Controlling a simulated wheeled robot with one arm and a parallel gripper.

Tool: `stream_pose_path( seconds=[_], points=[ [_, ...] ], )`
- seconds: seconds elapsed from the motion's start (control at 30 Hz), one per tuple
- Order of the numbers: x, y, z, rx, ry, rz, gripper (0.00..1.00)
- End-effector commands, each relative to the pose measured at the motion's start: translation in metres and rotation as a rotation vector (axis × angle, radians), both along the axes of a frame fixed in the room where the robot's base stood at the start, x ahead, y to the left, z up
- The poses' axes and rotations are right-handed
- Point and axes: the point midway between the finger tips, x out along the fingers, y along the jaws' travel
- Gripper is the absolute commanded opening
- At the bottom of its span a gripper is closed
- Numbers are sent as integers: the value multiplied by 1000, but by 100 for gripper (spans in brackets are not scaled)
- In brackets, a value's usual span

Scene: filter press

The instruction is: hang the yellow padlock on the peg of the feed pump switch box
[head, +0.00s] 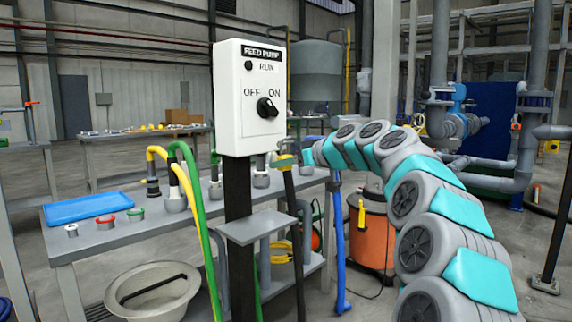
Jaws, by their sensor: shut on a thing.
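The feed pump switch box (249,99) is a white box on a dark post, left of the middle. Its black knob (267,108) sits below the words OFF and ON. I cannot make out its peg. My arm arches in from the lower right, and my gripper (295,160) is at its end, just right of the box's lower edge. My gripper is shut on the yellow padlock (284,160), a small yellow patch at its left end. The padlock's shackle and the fingers are too small to make out. It appears below the box, apart from its front face.
A grey shelf (252,229) is on the post below the box. Behind stands a workbench (105,240) with a blue tray (93,207), several small fittings and yellow and green hoses. A grey basin (152,290) is under it. An orange vacuum (372,235) stands behind my arm.

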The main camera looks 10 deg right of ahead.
Motion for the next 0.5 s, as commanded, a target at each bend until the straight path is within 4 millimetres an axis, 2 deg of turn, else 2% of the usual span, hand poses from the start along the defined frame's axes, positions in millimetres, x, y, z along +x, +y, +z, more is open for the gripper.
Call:
stream_pose_path(
  seconds=[0.37,0.4,0.5],
  points=[
    [0,0,1,0,-1,-1,8],
    [0,0,1,0,-1,-1,53],
    [0,0,0,1,-1,0,64]
  ],
)
